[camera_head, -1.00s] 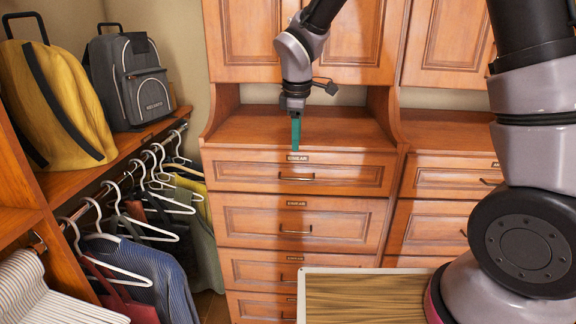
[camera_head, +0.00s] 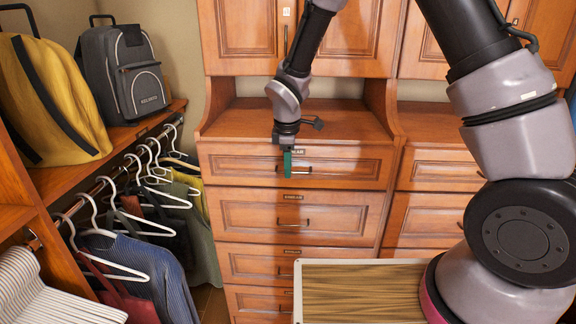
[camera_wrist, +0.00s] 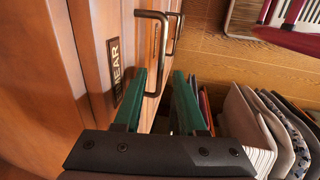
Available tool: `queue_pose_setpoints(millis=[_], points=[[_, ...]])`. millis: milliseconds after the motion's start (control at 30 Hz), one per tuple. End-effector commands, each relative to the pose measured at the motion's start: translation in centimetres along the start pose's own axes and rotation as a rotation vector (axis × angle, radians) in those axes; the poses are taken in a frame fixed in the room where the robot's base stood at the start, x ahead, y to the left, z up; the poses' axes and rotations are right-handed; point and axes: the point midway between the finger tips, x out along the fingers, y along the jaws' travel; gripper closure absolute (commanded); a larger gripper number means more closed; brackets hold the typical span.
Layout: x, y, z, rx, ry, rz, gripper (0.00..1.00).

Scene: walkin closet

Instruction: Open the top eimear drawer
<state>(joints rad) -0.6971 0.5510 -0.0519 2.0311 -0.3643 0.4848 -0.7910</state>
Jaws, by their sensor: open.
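The top drawer (camera_head: 235,166) of the middle wooden cabinet is shut, under the open shelf. Its label reads EIMEAR in part, and the label (camera_wrist: 116,67) also shows in the wrist view. The drawer's bar handle (camera_head: 303,170) is partly hidden behind my gripper; in the wrist view the handle (camera_wrist: 163,55) stands out from the drawer front. My gripper (camera_head: 288,164) points down in front of the drawer. Its green fingers (camera_wrist: 160,95) are apart and empty of any grip, with the handle's end near and between the fingertips. I cannot tell whether they touch.
More shut drawers (camera_head: 235,221) lie below. A wood-topped surface (camera_head: 362,292) stands low in front at the right. Hanging clothes (camera_head: 150,260), a grey backpack (camera_head: 135,80) and a yellow backpack (camera_head: 45,95) are at the left.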

Motion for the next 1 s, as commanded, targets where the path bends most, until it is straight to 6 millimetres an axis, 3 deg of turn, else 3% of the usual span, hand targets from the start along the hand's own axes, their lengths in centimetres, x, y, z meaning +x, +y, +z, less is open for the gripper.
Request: queue_pose_setpoints(millis=[167,200,300,1000], points=[[0.01,0.01,-0.01,0.000,0.000,0.000,0.60],[0.01,0.01,-0.01,0.000,0.000,0.000,0.63],[0.00,0.01,-0.01,0.000,0.000,0.000,1.00],[-0.03,0.03,0.00,0.000,0.000,0.000,1.00]])
